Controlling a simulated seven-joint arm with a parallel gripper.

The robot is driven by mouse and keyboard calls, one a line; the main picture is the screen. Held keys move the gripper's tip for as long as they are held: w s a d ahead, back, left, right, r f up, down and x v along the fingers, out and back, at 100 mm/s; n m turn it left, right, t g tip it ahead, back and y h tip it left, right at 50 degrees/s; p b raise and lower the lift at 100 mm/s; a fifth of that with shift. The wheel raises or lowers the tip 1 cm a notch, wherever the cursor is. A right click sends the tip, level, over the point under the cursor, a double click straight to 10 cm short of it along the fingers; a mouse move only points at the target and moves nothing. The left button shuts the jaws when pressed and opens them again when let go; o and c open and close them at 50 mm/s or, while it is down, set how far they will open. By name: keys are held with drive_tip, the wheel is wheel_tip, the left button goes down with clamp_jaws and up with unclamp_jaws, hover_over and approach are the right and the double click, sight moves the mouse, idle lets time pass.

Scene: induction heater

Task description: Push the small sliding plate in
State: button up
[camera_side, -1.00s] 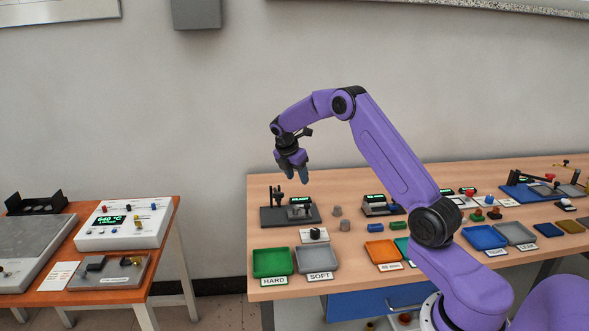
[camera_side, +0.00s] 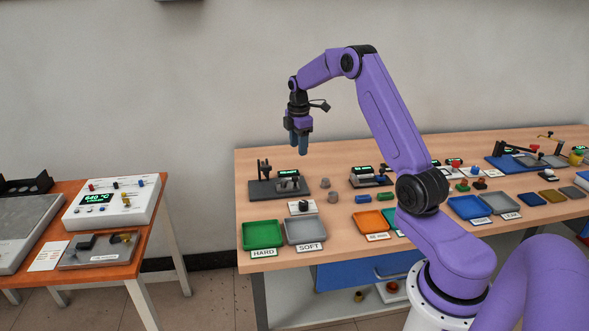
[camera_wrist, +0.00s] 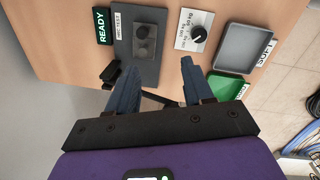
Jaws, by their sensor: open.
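My gripper (camera_side: 299,147) is open and empty, pointing down high above the left end of the wooden bench. Its two blue fingers (camera_wrist: 158,72) stand apart in the wrist view. Below it is a dark test station (camera_side: 279,189) with an upright post and a small grey block. In the wrist view the station's base (camera_wrist: 147,70) lies beyond the fingertips, with a small dark plate carrying round parts (camera_wrist: 144,42) on it. I cannot tell for certain which part is the small sliding plate. Nothing touches the gripper.
A lit READY display (camera_wrist: 102,25) stands beside the station. A dial box (camera_wrist: 193,30), a grey SOFT tray (camera_side: 305,230) and a green HARD tray (camera_side: 262,234) are in front. An orange table (camera_side: 140,262) with a 640 °C heater unit (camera_side: 111,203) stands left, across a gap.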

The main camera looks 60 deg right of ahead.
drive_tip(key=s+d+r+m+t+y, duration=0.1)
drive_tip(key=s+d+m+t+y, duration=0.2)
drive_tip(key=d+m, duration=0.4)
approach(295, 177)
drive_tip(key=shift+m+t, duration=0.3)
drive_tip(key=shift+m, duration=0.1)
drive_tip(key=x, duration=0.8)
drive_tip(key=shift+s+a+f, duration=0.15)
drive_tip(key=shift+s+f, duration=0.15)
